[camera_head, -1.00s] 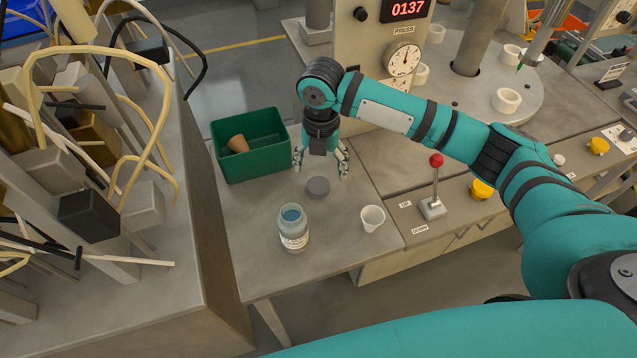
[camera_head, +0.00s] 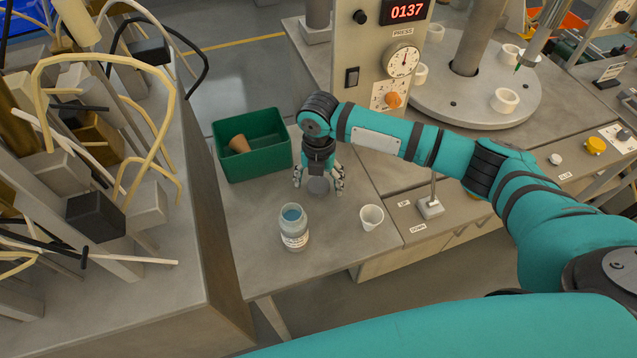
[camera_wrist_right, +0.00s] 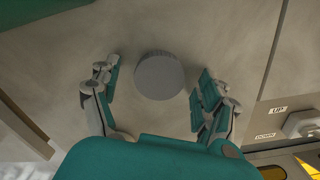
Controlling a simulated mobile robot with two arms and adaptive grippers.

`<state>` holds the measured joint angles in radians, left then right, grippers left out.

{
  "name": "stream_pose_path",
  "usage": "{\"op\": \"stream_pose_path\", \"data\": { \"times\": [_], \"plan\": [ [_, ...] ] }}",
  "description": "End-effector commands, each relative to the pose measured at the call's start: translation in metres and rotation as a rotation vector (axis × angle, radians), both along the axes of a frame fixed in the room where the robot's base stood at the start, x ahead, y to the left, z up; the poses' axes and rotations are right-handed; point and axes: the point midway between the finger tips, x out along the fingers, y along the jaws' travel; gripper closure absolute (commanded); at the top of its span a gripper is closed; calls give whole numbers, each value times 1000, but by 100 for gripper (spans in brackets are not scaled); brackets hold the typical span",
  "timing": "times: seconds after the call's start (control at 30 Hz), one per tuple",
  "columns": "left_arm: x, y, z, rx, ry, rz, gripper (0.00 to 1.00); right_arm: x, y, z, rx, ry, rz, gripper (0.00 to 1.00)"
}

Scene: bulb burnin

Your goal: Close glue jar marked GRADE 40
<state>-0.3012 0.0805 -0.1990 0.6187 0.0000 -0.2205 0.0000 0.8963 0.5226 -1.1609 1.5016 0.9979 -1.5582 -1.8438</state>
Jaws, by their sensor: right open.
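An open glue jar (camera_head: 293,228) with blue contents and a white label stands upright on the grey table; the label is too small to read. A round grey lid (camera_head: 318,186) lies on the table behind the jar. My right gripper (camera_head: 318,188) points down over the lid, open. In the right wrist view the lid (camera_wrist_right: 160,75) lies between the two spread fingers (camera_wrist_right: 155,92), with a gap on each side. My left gripper is not in view.
A white cup (camera_head: 371,217) stands right of the jar. A green bin (camera_head: 252,165) holding a brown cup (camera_head: 239,144) stands behind left. A lever box (camera_head: 430,207) and the press panel stand right.

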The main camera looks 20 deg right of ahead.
Motion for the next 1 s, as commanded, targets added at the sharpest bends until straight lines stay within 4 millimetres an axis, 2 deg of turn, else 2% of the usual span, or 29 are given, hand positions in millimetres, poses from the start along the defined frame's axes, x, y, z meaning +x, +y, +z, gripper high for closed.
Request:
{"op": "stream_pose_path", "data": {
  "times": [0.27, 0.57, 0.87, 1.0],
  "plan": [
    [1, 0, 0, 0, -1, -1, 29, 0, 0, 0, 0, 0, 0, 23],
    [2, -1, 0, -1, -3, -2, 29, 0, 0, 0, -1, 0, 0, 62],
    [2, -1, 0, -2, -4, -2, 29, 0, 0, 2, 0, -1, 0, 63],
    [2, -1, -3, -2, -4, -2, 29, 1, 0, 16, 1, -4, 1, 63]
  ]
}}
